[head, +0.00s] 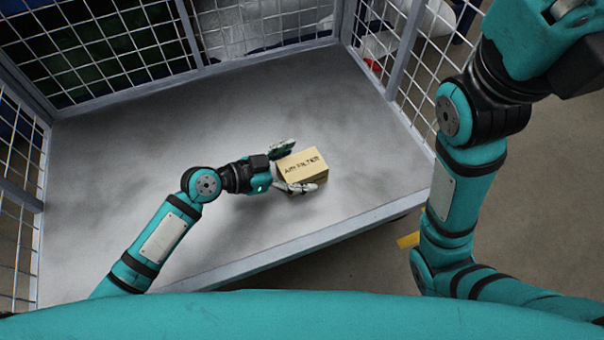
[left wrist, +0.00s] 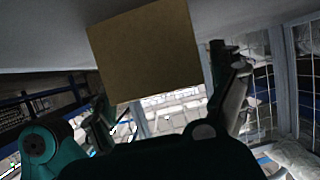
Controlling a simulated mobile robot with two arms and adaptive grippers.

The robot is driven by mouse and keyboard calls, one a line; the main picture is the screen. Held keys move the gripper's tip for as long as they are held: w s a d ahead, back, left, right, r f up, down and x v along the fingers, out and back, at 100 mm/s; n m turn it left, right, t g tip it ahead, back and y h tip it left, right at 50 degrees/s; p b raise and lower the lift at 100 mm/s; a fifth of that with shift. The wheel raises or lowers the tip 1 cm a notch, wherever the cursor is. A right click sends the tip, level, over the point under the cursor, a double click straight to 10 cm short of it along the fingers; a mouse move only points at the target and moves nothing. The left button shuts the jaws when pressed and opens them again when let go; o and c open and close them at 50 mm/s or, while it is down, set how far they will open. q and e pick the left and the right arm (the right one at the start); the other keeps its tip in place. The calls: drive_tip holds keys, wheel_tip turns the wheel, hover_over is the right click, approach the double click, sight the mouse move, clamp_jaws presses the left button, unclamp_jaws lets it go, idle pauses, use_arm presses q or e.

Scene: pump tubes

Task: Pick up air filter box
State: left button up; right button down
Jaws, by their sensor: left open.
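The air filter box (head: 303,170) is a small tan cardboard box with dark lettering on its top. It sits on the grey metal platform (head: 150,150), right of the platform's middle. My left gripper (head: 299,167) is open, with one finger on the far side of the box and one on the near side. In the left wrist view the box (left wrist: 145,48) shows as a plain brown face, between and beyond the open fingers (left wrist: 170,105). I cannot tell whether either finger touches it. My right arm stands at the right of the head view; its gripper is out of view.
Wire mesh walls (head: 95,55) on grey posts enclose the platform at the back and sides. The platform's front edge (head: 300,240) is open. Bare floor (head: 540,200) lies to the right. The platform left of my left arm is clear.

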use_arm(q)
drive_tip(key=shift+w+d+f, duration=0.25)
drive_tip(key=shift+w+d, duration=0.05)
drive_tip(key=shift+d, duration=0.3)
drive_tip(key=c, duration=1.2)
